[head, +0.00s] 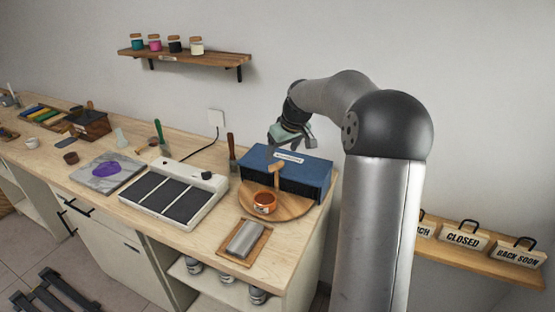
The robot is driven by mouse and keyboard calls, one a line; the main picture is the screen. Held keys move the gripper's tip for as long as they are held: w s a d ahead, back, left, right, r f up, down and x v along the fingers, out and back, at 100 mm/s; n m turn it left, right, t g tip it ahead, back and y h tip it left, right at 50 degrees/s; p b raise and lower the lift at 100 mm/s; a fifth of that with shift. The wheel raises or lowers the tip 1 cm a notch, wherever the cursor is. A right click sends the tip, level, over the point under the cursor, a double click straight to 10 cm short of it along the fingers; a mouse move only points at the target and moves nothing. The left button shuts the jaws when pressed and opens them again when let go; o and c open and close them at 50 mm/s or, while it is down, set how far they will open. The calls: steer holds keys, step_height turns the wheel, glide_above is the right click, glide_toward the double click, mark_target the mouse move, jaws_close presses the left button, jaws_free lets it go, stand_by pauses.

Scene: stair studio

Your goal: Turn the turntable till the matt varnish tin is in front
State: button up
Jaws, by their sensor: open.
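The turntable (298,210) is a round wooden disc at the right end of the bench. Its rear part goes under a blue box (312,172) with a dark fringe along its front. An orange tin (264,203) stands on the front of the disc; I cannot read its label. A wooden peg-like handle (277,173) stands behind the tin, close to the fringe. No tin can be made out as matt varnish; whatever is under the box is hidden. My gripper (291,140) is open and empty, above and behind the box's top, apart from the turntable.
A grey roll on a wooden board (228,251) lies in front of the turntable. A white device with dark panels (178,195) stands to its left, with a dark upright tool (232,152) behind. A wall shelf (190,58) holds small jars. Signs (462,240) stand at right.

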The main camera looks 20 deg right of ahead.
mark_target(277, 163)
steer(key=p+x, duration=0.1)
steer(key=x, duration=0.5)
steer(key=shift+f, duration=0.15)
steer(key=shift+c, duration=0.3)
steer(key=c, duration=1.3)
